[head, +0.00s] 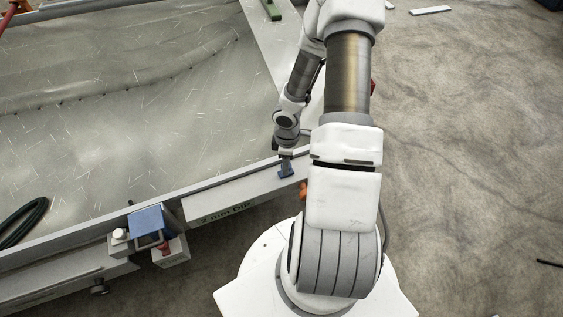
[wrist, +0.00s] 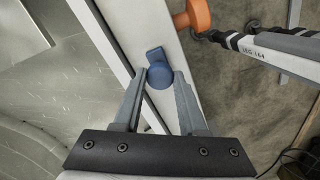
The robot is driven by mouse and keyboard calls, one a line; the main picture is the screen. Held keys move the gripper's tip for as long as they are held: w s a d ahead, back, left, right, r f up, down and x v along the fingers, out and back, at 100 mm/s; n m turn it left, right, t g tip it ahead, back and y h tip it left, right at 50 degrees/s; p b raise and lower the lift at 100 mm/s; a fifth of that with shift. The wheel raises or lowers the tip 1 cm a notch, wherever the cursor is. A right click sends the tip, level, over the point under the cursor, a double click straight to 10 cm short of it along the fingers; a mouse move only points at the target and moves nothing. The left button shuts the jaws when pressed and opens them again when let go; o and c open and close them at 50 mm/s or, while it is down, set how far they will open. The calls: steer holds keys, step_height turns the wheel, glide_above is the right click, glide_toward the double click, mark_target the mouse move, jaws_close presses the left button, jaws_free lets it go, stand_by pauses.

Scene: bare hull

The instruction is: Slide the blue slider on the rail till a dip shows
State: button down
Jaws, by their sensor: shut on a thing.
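The blue slider (wrist: 159,74) sits on the pale rail (wrist: 122,24), with a round knob and a small flat plate beyond it. My gripper (wrist: 160,80) is shut on the knob, one finger on each side. In the head view the blue slider (head: 286,173) is small, on the rail (head: 235,190) near its right part, under my gripper (head: 286,160). The rail's front face carries a label that seems to read "2 mm DIP". I cannot make out a dip in the rail's top.
A blue block (head: 146,222) on a bracket with a red part stands at the rail's left. An orange knob (wrist: 192,16) and a labelled grey bar (wrist: 285,48) lie just beyond the rail. A scratched metal sheet (head: 120,110) fills the frame behind. A dark hose loop (head: 22,222) lies at left.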

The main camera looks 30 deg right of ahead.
steer(key=shift+c, duration=2.3)
jaws_free()
step_height(320, 180, up, 18)
steer(key=p, duration=0.7)
steer(key=shift+f, duration=0.25)
